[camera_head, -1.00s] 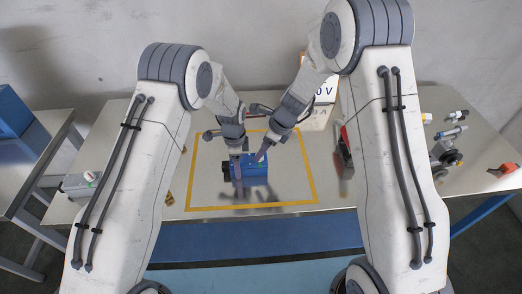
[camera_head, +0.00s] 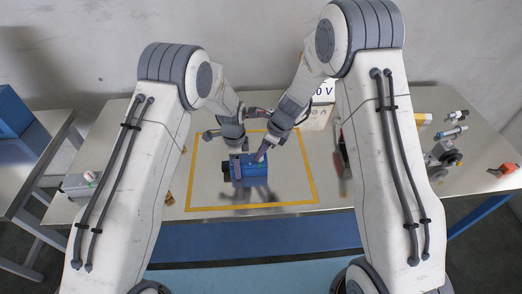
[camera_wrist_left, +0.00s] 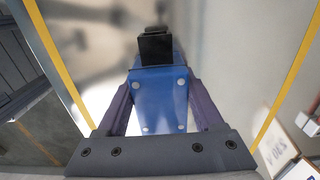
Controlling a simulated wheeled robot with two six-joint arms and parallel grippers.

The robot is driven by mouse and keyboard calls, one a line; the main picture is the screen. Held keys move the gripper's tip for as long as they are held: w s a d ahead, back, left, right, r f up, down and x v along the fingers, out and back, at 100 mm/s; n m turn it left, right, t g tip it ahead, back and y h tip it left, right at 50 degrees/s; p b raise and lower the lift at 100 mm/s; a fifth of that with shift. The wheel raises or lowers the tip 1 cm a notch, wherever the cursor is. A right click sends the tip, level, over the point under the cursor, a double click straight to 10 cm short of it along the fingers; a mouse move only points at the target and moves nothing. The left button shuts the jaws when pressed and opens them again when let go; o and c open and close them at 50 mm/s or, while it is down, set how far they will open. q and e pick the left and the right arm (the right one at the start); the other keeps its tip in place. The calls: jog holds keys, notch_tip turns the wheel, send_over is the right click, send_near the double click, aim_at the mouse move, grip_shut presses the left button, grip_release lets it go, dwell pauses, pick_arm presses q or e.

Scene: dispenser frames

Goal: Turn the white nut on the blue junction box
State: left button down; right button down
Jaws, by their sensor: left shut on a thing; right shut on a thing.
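The blue junction box (camera_head: 254,172) stands on the metal table inside the yellow outline, with a black part (camera_head: 227,172) on its left side. It also fills the middle of the left wrist view (camera_wrist_left: 160,98), between the two fingers of my left gripper (camera_wrist_left: 163,88). In the head view my left gripper (camera_head: 236,165) reaches down onto the box and is shut on it. My right gripper (camera_head: 261,156) is shut at the top of the box, right of the left gripper. The white nut is hidden at the right fingertips, so its angle cannot be told.
A yellow tape outline (camera_head: 313,180) marks the table around the box. A sign box (camera_head: 320,115) stands behind to the right. Several fittings, including a grey valve (camera_head: 443,155) and an orange part (camera_head: 503,169), lie at the right. A grey box (camera_head: 78,183) sits at the left edge.

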jog(key=n, duration=0.2)
jog(key=n+g, duration=0.1)
jog(key=n, duration=0.1)
jog(key=shift+w+g, duration=0.2)
jog(key=shift+g, duration=0.1)
jog(key=shift+n+g, duration=0.6)
jog(key=shift+n, duration=1.1)
jog(key=c, duration=0.6)
grip_release()
jog(key=shift+w+r, duration=0.1)
jog(key=v, duration=1.1)
jog(key=shift+w+d+r, duration=0.1)
jog(key=shift+d+r, duration=0.2)
jog(key=shift+r, duration=0.05)
